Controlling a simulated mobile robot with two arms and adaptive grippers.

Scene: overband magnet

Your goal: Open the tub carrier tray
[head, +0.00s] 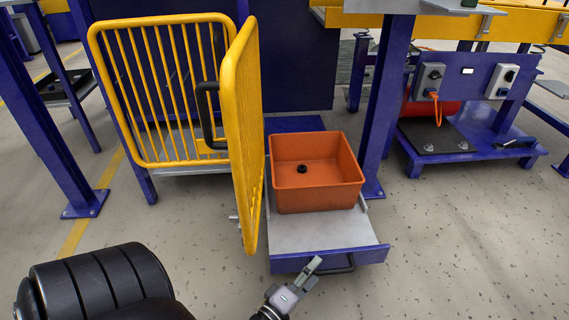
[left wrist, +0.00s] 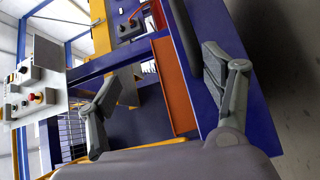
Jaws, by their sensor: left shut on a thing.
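The tub carrier tray (head: 305,237) is a grey slide-out tray with a blue front panel and a dark bar handle (head: 345,267). It stands out from the blue frame, beside the open yellow gate. An orange tub (head: 318,196) with a dark round fitting inside sits on it. My left gripper (head: 314,269) is at the tray front and is shut on the handle. In the left wrist view the dark handle (left wrist: 185,38) runs beside one finger, along the blue front panel (left wrist: 240,110). The exact contact is partly hidden. My right gripper is not in view.
The yellow gate leaf (head: 240,130) stands open close to the tray's left side, with a yellow barred panel (head: 165,90) behind it. A blue post (head: 385,105) stands at the right. A blue stand (head: 470,150) with switch boxes is farther right. The floor right of the tray is clear.

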